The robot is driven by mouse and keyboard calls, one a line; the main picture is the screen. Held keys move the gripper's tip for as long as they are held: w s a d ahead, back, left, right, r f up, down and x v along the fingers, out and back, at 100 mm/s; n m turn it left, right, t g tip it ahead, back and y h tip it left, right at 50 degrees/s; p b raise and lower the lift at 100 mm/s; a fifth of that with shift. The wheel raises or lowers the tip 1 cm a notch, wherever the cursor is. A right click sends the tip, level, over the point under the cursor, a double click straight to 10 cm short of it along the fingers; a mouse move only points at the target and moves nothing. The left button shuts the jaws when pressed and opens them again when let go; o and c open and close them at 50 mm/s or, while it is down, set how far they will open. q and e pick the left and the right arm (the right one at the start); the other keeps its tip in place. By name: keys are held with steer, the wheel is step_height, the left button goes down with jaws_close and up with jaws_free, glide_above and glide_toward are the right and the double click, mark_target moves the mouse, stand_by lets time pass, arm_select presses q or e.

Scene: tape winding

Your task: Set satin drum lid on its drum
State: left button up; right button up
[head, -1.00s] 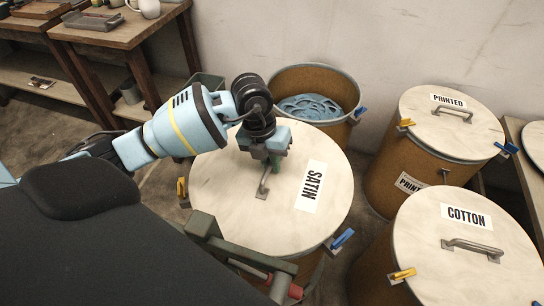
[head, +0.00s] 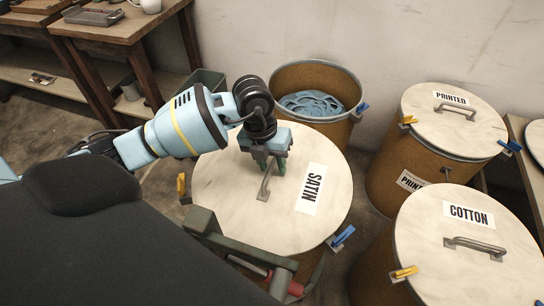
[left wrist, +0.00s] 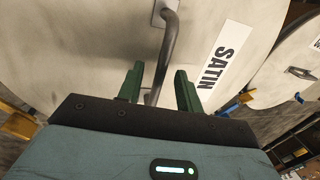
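The satin drum lid (head: 230,210) is a pale round disc with a SATIN label and a grey bar handle (head: 265,186). It lies over its brown drum (head: 311,270), looking level. The drum's rim is mostly hidden under it, so the exact fit is hard to tell. A yellow clip (head: 182,187) and a blue clip (head: 342,238) show at its edge. My left gripper (head: 270,165) is above the handle. In the left wrist view its green fingers (left wrist: 159,88) stand apart on either side of the handle (left wrist: 166,50), with gaps. My right gripper is not in view.
An open drum (head: 350,93) holding blue cloth (head: 308,104) stands behind. The lidded PRINTED drum (head: 397,160) and COTTON drum (head: 375,275) stand close at the right. Wooden tables (head: 100,32) are at the back left, with a wall behind the drums.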

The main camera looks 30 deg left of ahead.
arm_select(q)
step_height(320, 180, up, 8)
steer(key=a+p, duration=0.1)
steer(key=shift+s+a, duration=0.15)
steer(key=shift+a, duration=0.1)
steer(key=shift+f, duration=0.1)
stand_by(0.8)
